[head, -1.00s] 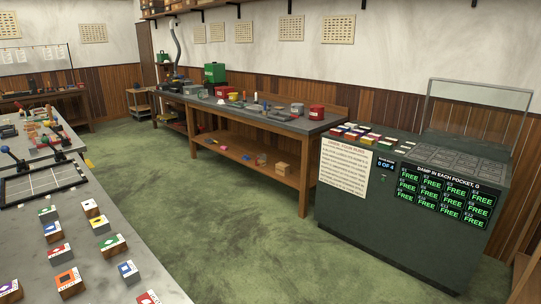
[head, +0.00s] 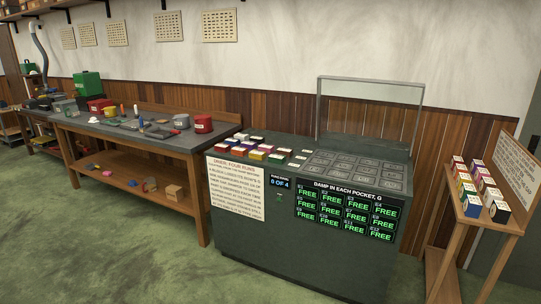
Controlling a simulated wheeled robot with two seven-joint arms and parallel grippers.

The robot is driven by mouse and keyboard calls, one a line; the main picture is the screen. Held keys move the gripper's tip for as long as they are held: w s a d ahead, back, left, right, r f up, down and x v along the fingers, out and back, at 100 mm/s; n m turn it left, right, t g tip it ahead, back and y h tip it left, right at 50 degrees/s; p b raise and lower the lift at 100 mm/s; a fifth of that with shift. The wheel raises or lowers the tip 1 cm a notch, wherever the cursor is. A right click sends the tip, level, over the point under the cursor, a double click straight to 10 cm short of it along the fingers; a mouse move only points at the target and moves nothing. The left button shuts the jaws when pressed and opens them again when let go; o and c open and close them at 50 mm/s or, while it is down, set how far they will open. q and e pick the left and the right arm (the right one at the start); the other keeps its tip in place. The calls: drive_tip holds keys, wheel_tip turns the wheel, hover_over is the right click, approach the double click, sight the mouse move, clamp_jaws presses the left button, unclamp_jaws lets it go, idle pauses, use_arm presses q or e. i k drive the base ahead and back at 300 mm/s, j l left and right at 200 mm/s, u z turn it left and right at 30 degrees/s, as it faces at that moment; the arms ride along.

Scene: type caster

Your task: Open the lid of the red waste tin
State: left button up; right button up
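A red tin (head: 203,125) stands at the right end of the long workbench in the head view, beside a grey tin (head: 181,122). Its lid looks closed, but it is too small to be sure. Another red container (head: 99,106) stands farther left on the same bench, in front of a green box (head: 87,85). I cannot read a label on either red one. Neither of my grippers is in view.
The workbench (head: 222,132) has a lower shelf with small items. A dark green cabinet (head: 237,250) with a raised clear screen and coloured blocks on top stands to its right. A wooden stand (head: 455,240) with small boxes is far right. Green floor is open in front.

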sight(201, 117)
drive_tip(key=i+j+u, duration=0.1)
drive_tip(key=i+u, duration=0.7)
drive_tip(key=i+l+u, duration=0.2)
drive_tip(key=i+u, duration=0.2)
drive_tip(key=i, duration=0.15)
